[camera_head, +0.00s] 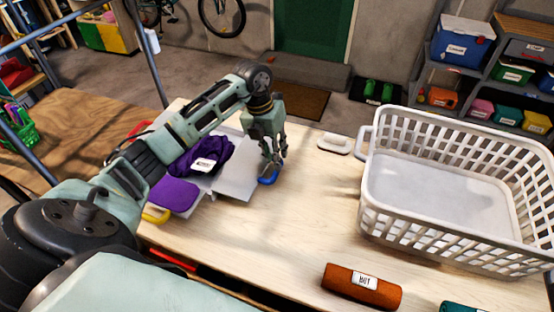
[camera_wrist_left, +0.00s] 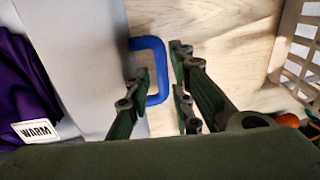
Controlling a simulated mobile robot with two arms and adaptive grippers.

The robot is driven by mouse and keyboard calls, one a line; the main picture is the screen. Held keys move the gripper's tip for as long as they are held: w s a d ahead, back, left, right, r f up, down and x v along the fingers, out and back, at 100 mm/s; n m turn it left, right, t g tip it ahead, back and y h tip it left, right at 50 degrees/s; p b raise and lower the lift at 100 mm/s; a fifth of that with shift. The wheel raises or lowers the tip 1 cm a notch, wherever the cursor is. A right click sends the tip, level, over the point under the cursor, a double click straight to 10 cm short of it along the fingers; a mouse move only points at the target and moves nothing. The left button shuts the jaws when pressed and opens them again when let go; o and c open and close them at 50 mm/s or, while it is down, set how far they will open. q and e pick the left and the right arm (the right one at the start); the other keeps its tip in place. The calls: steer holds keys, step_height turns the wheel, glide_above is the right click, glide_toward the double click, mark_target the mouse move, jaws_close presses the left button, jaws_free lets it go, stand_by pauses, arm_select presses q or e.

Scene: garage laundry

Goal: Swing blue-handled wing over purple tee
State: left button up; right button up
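The purple tee (camera_head: 212,150) lies bunched on a pale grey folding board, with a white label reading "WARM" in the left wrist view (camera_wrist_left: 38,131). A flatter, brighter purple piece (camera_head: 173,194) lies in front of it; I cannot tell whether it is part of the tee. The blue-handled wing (camera_head: 236,180) lies flat on the right side of the board. Its blue handle (camera_wrist_left: 160,70) sticks out over the table. My left gripper (camera_head: 272,170) is down at the handle, open, its fingers on either side of the handle's outer bar. My right gripper is out of view.
A white laundry basket (camera_head: 372,205) stands at the right of the wooden table. A rolled orange cloth (camera_head: 361,287) lies at the front edge. A small pale object (camera_head: 335,144) lies behind. A yellow handle (camera_head: 156,215) shows at the board's front left. The table's middle is clear.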

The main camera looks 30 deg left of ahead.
arm_select(q)
steer(key=shift+x, duration=1.2)
steer(key=shift+w+d+f, duration=0.1)
steer(key=shift+f, duration=0.35)
steer(key=c, duration=0.4)
jaws_close()
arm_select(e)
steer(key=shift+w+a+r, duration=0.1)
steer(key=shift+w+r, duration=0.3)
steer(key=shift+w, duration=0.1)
